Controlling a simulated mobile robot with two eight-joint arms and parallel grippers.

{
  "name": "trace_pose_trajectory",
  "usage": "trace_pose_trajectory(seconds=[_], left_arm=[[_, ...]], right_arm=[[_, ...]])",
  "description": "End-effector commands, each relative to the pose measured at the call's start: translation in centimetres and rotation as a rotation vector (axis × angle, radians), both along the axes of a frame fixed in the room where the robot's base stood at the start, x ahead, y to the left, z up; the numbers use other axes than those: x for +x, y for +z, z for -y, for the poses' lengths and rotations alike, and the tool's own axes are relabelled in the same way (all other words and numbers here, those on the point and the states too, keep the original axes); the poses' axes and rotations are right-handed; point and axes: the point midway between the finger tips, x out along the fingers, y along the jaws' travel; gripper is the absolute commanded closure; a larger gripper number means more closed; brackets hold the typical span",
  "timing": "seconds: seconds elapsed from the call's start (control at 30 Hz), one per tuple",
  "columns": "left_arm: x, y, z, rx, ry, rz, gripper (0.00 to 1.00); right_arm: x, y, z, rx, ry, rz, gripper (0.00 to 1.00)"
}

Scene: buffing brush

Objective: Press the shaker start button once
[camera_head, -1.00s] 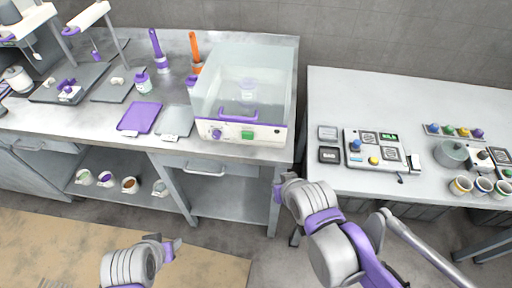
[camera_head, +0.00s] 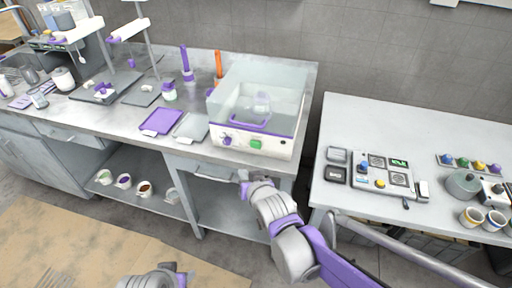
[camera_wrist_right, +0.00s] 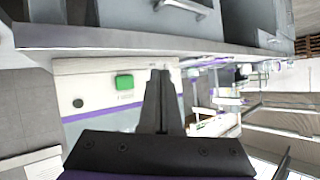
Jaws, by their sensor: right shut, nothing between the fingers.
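The shaker (camera_head: 277,138) is a white box with a clear lid and a purple handle (camera_head: 250,122), standing at the right end of the steel bench. Its green start button (camera_head: 256,145) is on the front panel, right of a purple knob (camera_head: 227,140). My right gripper (camera_head: 243,176) is below and in front of the panel, near the bench's front edge, apart from the button. In the right wrist view the shut, empty fingers (camera_wrist_right: 160,76) appear just right of the green button (camera_wrist_right: 124,82). My left gripper (camera_head: 184,278) is at the bottom edge, mostly cut off.
A purple pad (camera_head: 162,121) and a grey pad (camera_head: 191,127) lie left of the shaker. The bench edge (camera_head: 160,143) and a drawer handle (camera_head: 215,177) are close to my right gripper. A white table (camera_head: 345,115) with a control panel (camera_head: 372,172) stands to the right.

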Motion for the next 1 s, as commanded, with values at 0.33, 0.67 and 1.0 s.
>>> trace_pose_trajectory(seconds=[0.33,0.67,1.0], left_arm=[[-0.1,-0.6,0.0,0.0,0.0,-0.002,0.5],[-0.2,-1.2,0.0,0.0,0.0,-0.004,0.5],[-0.2,-1.2,0.0,0.0,0.0,-0.005,0.5]], right_arm=[[1.9,-0.1,0.7,0.001,-0.004,-0.002,1.0],[6.3,-0.1,2.1,0.0,-0.003,-0.002,1.0],[8.3,0.0,2.8,-0.001,-0.001,-0.001,1.0]])
